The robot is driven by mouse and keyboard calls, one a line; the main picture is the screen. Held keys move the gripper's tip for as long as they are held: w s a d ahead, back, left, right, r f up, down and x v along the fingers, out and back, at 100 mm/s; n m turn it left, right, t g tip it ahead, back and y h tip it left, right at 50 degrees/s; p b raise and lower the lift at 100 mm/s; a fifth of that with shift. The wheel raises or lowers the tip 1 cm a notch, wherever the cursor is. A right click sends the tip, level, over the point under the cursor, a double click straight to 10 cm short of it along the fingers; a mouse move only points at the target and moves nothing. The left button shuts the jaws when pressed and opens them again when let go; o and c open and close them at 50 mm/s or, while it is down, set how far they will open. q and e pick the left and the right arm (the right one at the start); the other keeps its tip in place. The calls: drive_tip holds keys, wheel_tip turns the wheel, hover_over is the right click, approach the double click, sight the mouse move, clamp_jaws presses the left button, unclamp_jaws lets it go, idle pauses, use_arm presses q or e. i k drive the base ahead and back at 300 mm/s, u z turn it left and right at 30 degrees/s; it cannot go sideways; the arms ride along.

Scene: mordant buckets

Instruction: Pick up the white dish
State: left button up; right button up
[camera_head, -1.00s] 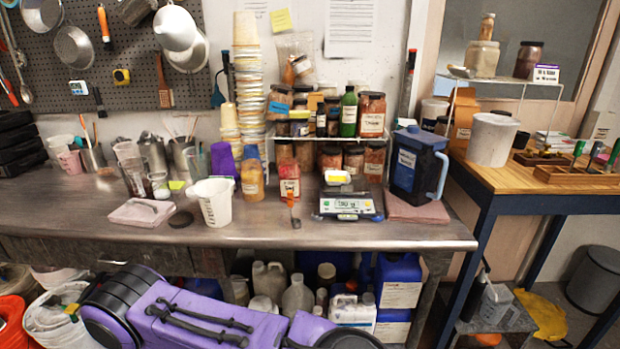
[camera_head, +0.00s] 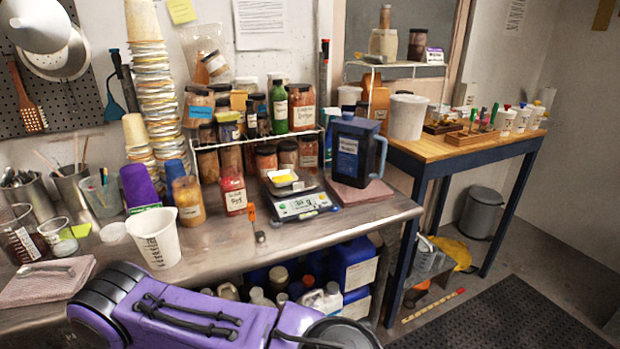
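A small white dish (camera_head: 283,184) with something yellow in it sits on top of the digital scale (camera_head: 302,207), near the middle of the bench. Neither of my grippers is in view. A purple link of my own arm with black joints crosses the bottom of the head view, in front of the bench. The dish is not covered by it.
A dark blue jug (camera_head: 346,152) stands right of the scale, and jars crowd the wire rack (camera_head: 255,139) behind it. A red-capped bottle (camera_head: 232,191), an amber jar (camera_head: 188,200) and a white beaker (camera_head: 155,239) stand to its left. The bench front before the scale is mostly clear.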

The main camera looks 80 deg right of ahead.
sight(284, 177)
drive_tip(key=z, duration=0.85)
drive_tip(key=i, duration=0.8)
drive_tip(key=z, duration=0.75)
